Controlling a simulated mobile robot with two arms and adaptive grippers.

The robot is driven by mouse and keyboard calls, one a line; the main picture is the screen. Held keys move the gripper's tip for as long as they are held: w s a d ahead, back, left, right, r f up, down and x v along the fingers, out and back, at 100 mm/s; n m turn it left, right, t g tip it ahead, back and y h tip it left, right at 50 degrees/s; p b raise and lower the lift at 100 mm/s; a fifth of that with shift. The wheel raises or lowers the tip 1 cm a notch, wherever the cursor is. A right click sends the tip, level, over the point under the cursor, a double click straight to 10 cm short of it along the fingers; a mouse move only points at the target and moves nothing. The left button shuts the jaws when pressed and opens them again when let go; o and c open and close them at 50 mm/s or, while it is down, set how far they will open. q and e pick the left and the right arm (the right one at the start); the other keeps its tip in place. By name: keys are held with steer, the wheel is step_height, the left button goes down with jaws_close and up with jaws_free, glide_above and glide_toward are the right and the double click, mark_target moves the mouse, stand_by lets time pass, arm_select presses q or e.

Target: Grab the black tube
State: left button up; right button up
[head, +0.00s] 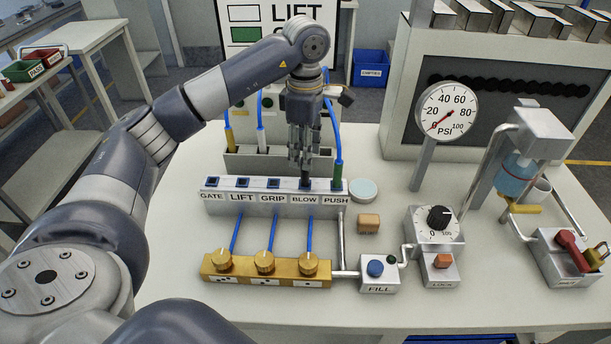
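My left gripper (305,166) points straight down over the BLOW position of the grey port block (258,206). A small dark piece, which looks like the black tube's end (305,182), shows just under the fingertips at BLOW. The fingers hide most of it, and I cannot tell whether they are closed on it. A blue tube with a green end (338,176) stands in the PUSH port, just right of the gripper. My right gripper is not in view.
Behind the block, a grey rack (240,160) holds a yellow-ended tube (229,136) and a white-ended tube (262,140). In front is a brass manifold (240,276) with blue tubes. A gauge (447,110) and a dial box (435,226) stand to the right.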

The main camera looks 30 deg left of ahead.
mark_target(306, 172)
arm_select(q)
steer(key=shift+f, duration=0.7)
step_height(306, 172, down, 4)
steer(key=shift+s+d+p, duration=0.1)
steer(key=shift+p, duration=1.05)
steer(key=shift+f, duration=0.6)
jaws_close()
